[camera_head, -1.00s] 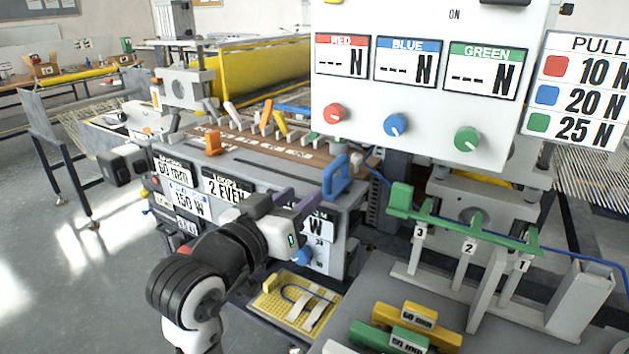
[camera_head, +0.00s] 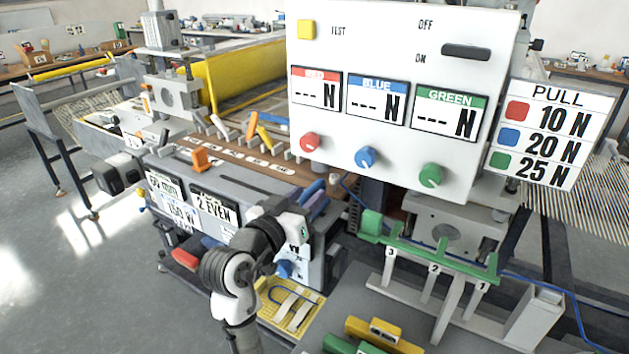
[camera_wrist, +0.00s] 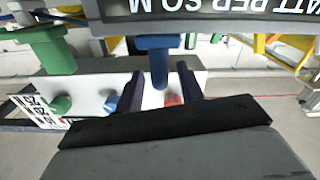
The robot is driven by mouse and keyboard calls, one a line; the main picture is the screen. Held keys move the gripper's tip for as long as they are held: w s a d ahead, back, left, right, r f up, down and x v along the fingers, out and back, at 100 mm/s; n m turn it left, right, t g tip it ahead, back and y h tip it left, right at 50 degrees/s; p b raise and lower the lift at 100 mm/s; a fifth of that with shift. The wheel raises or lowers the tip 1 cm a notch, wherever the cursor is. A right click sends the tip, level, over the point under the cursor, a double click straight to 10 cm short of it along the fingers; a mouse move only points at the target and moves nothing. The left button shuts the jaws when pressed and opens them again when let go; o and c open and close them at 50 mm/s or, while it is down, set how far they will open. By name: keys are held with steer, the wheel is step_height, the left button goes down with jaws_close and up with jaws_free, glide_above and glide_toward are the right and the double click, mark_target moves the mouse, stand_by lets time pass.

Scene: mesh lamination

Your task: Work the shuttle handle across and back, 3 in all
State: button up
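A blue upright handle (camera_head: 312,194) stands at the right end of the grey machine bench; my gripper partly hides it. It also shows in the wrist view (camera_wrist: 158,60), its stem lined up between my two dark purple fingers. My gripper (camera_head: 317,206) is at this handle; in the wrist view my gripper (camera_wrist: 160,88) is open, with a gap on each side of the stem. I cannot tell whether the fingers reach around it. An orange handle (camera_head: 200,158) stands further left on the bench top. No shuttle label is readable, so I cannot tell which handle is the shuttle's.
A white panel (camera_head: 400,40) with red, blue and green knobs rises behind. A green bar (camera_head: 430,252) on numbered posts stands to the right. A yellow perforated board (camera_head: 290,305) lies below my gripper. Yellow and green blocks (camera_head: 383,330) sit at the front right.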

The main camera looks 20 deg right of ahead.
mark_target(308, 196)
steer(key=shift+p+x, duration=0.4)
steer(key=shift+x, duration=1.5)
jaws_close()
